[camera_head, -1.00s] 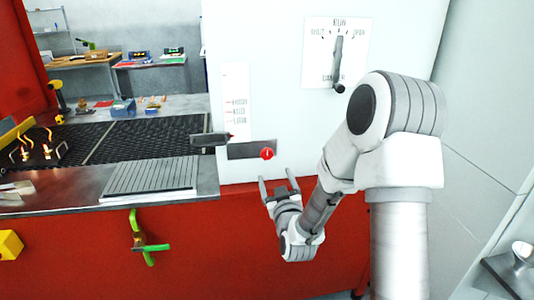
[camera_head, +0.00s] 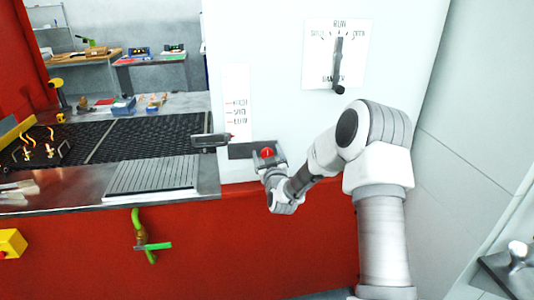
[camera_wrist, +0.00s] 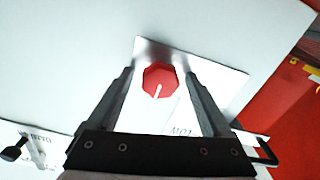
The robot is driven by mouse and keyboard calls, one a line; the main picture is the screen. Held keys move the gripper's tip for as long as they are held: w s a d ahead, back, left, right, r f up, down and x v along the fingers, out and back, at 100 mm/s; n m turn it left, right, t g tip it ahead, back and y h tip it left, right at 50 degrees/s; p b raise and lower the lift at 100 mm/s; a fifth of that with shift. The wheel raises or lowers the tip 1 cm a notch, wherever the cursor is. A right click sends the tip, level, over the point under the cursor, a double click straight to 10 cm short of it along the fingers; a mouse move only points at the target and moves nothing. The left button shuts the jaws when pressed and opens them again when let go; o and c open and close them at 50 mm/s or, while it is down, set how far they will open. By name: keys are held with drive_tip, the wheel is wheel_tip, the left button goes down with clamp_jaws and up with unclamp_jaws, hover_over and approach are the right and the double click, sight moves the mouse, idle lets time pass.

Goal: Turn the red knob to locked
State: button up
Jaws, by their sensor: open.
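In the wrist view my gripper (camera_wrist: 160,78) is open, with one finger on each side of the knob and a visible gap on both sides. The plate's lettering is partly visible below the knob and cannot be read surely.
A large dial with a dark lever (camera_head: 338,65) is higher on the white panel. A dark handle (camera_head: 210,140) juts out left of the knob. A mesh belt (camera_head: 130,138) runs at left, and a green-handled valve (camera_head: 150,245) is on the red front below.

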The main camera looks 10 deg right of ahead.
drive_tip(key=shift+w, duration=0.1)
clamp_jaws()
idle(0.4)
drive_tip(key=shift+f+m+b, duration=0.15)
drive_tip(key=shift+m+b, duration=0.15)
drive_tip(key=shift+b, duration=0.3)
drive_tip(key=m+b, duration=0.1)
drive_tip(key=b, duration=0.1)
drive_tip(key=m+b, duration=0.1)
drive_tip(key=b, duration=0.1)
drive_tip(key=shift+d+f+m, duration=0.1)
drive_tip(key=shift+f+m, duration=0.1)
drive_tip(key=shift+m, duration=0.1)
drive_tip(key=m+b, duration=0.5)
drive_tip(key=b, duration=0.2)
drive_tip(key=m+b, duration=0.5)
drive_tip(key=shift+d+m+b, duration=0.15)
drive_tip(key=shift+m+b, duration=0.15)
drive_tip(key=shift+m, duration=0.1)
drive_tip(key=shift+r+m+b, duration=0.15)
drive_tip(key=shift+m+b, duration=1.4)
drive_tip(key=shift+m, duration=0.35)
